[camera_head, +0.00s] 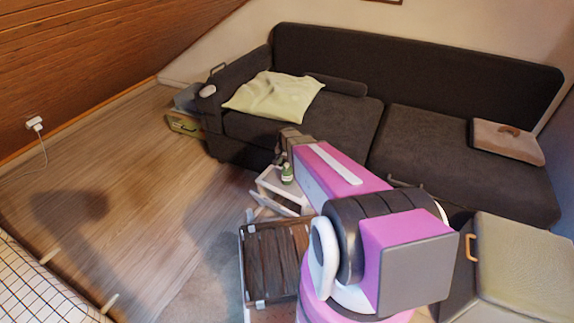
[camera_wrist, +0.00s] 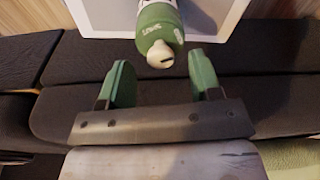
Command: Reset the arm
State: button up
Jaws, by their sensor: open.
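My gripper (camera_wrist: 160,66) is open, with its two green fingers spread apart in the wrist view. A green bottle with a pale cap (camera_wrist: 158,28) shows just beyond the fingertips, its cap lined up with the gap between them. The fingers do not appear to touch it. In the head view my arm reaches forward toward the sofa, and its far end hides most of the gripper. The bottle (camera_head: 287,173) stands there on a small white table (camera_head: 270,183), close below the arm's far end.
A dark sofa (camera_head: 345,105) with a pale green pillow (camera_head: 272,97) and a brown cushion (camera_head: 507,142) stands behind. A dark slatted box (camera_head: 276,262) is near my arm. A grey-green storage seat (camera_head: 525,265) is at right. Wooden floor (camera_head: 130,190) at left is mostly clear.

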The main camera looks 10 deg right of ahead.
notch_tip(320, 180, up, 8)
jog(key=s, duration=0.1)
jog(key=s+r+n, duration=0.2)
jog(key=s+r, duration=0.2)
jog(key=s, duration=0.6)
jog(key=s+r+n+g, duration=0.1)
jog(key=s+r+n, duration=0.2)
jog(key=s, duration=0.7)
jog(key=shift+r+n+y, duration=0.3)
jog(key=shift+r, duration=0.2)
jog(key=shift+s, duration=0.2)
